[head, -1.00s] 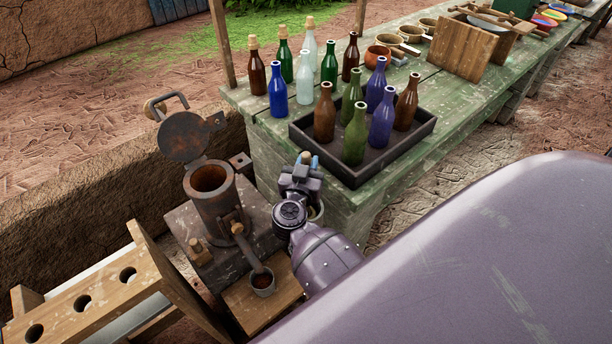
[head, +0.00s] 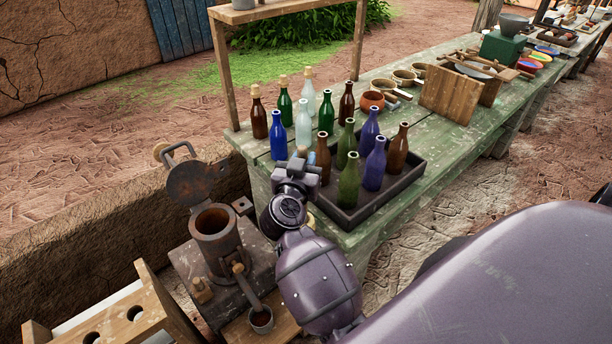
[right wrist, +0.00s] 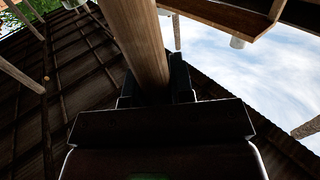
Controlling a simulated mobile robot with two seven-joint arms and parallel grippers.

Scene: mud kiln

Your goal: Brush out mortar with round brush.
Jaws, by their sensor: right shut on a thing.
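A rusty, open-topped metal cylinder (head: 215,232), which looks like the mortar, stands on a dark block at lower left. Its round lid (head: 190,183) is swung up behind it. The inside looks reddish-brown. My right gripper (head: 299,163) is raised to the right of the cylinder and beyond it, in front of the bottle tray. In the right wrist view it is shut on a round wooden handle (right wrist: 146,45), likely the round brush. The handle runs up out of that view, and no bristles can be made out. My left gripper is not in view.
A dark tray (head: 405,182) of glass bottles sits on the green table (head: 440,150), close to my right gripper. More bottles stand behind it. A small cup with dark contents (head: 261,318) is in front of the cylinder. A wooden rack with holes (head: 110,325) is at lower left.

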